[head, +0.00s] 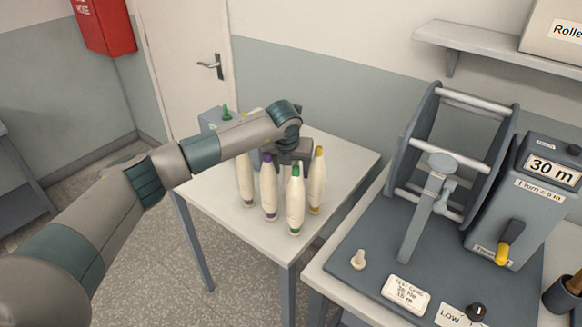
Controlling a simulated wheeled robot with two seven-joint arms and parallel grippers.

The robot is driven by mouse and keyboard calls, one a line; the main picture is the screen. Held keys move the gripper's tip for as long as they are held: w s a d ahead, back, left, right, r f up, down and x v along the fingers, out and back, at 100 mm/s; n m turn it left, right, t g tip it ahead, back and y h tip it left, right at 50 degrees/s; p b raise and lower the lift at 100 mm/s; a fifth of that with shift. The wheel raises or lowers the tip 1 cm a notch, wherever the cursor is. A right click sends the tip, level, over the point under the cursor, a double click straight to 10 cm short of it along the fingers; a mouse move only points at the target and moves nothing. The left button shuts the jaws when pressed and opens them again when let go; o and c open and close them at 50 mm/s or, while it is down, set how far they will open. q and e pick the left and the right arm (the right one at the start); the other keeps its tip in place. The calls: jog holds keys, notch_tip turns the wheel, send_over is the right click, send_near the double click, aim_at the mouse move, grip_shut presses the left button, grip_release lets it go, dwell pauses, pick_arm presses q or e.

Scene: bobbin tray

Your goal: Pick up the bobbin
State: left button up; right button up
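Several cream bobbins stand upright in a cluster on the small white table (227,222). One bobbin has a green tip (296,205) and stands nearest, one has a purple tip (268,190), and one has a yellow tip (317,182). Another bobbin (245,180) stands at the left, its top partly hidden by my arm. My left gripper (294,158) is above and behind the cluster, close to the bobbin tops. Its fingertips are hidden, so I cannot tell whether it is open or holds anything. My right gripper is not in view.
A grey box (210,122) with a green knob stands at the table's back left. At right, a second table carries a grey winding reel (440,140), a counter unit reading 30 m (535,195) and a label card (406,294). The small table's front left is clear.

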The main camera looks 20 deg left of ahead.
pick_arm(q)
jog(key=c, duration=1.2)
jog(key=shift+r, duration=0.1)
jog(key=shift+r+b, duration=0.45)
jog(key=shift+r, duration=0.05)
notch_tip(320, 180, up, 8)
jog(key=b, duration=0.3)
jog(key=shift+r+b, duration=0.15)
jog(key=shift+b, duration=0.25)
jog(key=shift+r, duration=0.3)
jog(key=shift+r, duration=0.1)
